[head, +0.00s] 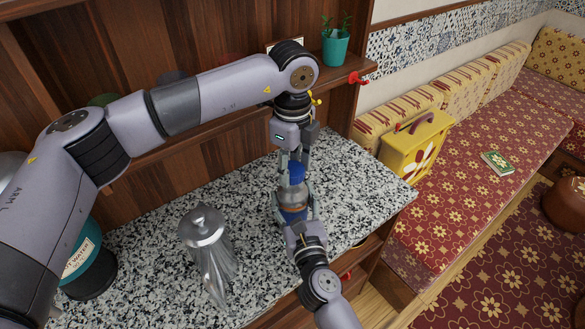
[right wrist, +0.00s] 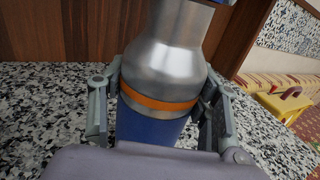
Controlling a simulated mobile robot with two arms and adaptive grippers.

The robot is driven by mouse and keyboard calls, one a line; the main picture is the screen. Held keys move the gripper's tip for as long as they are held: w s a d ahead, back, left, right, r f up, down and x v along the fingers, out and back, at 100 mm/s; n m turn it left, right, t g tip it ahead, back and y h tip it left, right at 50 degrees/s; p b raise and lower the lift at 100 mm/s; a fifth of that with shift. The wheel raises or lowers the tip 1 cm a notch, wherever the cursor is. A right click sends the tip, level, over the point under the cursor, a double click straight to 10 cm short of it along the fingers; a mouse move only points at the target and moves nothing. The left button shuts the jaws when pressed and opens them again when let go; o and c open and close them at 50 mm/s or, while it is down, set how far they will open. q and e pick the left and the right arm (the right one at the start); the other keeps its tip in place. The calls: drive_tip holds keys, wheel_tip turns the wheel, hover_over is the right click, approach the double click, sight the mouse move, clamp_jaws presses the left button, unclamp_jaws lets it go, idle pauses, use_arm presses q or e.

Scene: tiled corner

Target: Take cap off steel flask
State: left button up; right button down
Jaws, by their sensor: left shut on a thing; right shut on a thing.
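The steel flask (head: 292,196) stands upright on the speckled counter; it has a bare metal shoulder, an orange band and a blue lower body. It fills the middle of the right wrist view (right wrist: 168,65). Its blue cap (head: 296,172) is on top, and only a sliver shows at the top edge of the right wrist view. My left gripper (head: 293,163) comes down from above and is shut on the cap. My right gripper (head: 293,208) is shut around the flask's body from the near side, with one finger on each side near the orange band.
A shiny metal lidded jug (head: 204,235) stands on the counter (head: 355,190) to the left. A teal water container (head: 88,262) is at the far left, behind my left arm. A potted plant (head: 335,45) sits on the shelf behind. A yellow case (head: 415,145) stands on the bench at right.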

sight(293, 168)
use_arm(q)
drive_tip(key=shift+r, duration=0.2)
drive_tip(key=shift+r, duration=1.9)
use_arm(e)
drive_tip(key=shift+c, duration=2.3)
unclamp_jaws()
